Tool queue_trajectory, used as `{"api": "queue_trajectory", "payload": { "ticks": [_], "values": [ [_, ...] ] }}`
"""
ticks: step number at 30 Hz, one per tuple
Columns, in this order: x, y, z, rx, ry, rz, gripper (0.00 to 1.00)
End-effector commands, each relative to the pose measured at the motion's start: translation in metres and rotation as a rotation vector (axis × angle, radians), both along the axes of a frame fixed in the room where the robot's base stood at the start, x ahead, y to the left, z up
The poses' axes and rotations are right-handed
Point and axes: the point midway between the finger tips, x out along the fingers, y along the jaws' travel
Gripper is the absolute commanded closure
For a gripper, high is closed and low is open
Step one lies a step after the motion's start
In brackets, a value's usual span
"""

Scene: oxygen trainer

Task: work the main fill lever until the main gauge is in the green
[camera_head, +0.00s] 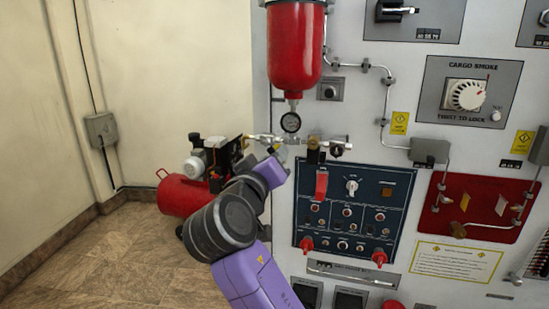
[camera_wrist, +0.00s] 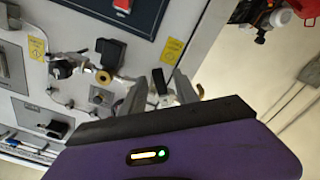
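A small round dark gauge (camera_head: 291,122) hangs under the red tank (camera_head: 294,45) in the head view. Its needle and any green band are too small to read. A pipe run with black and brass fittings (camera_head: 313,150) lies just below it. Which part is the main fill lever, I cannot tell. My gripper (camera_head: 279,151) is at the left end of these fittings, partly hidden by my purple wrist. In the wrist view, my gripper (camera_wrist: 163,90) has grey metal parts around its fingertips. I cannot tell whether it grips any of them. Brass and black fittings (camera_wrist: 103,76) lie left of it.
A blue control panel (camera_head: 350,208) with a red switch cover (camera_head: 321,185) and knobs sits below the fittings. A red compressor tank (camera_head: 183,194) stands on the floor behind my arm. Pipes and a red panel (camera_head: 485,207) are at right. Floor at left is clear.

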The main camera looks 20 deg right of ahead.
Motion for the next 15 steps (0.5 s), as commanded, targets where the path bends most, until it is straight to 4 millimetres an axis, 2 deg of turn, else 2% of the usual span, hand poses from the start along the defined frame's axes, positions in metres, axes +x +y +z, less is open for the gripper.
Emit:
{"api": "queue_trajectory", "payload": {
  "ticks": [9, 15],
  "values": [
    [-0.04, 0.03, -0.002, 0.0, -0.001, 0.002, 0.64],
    [-0.05, 0.036, -0.001, 0.0, 0.0, 0.001, 0.64]
  ]
}}
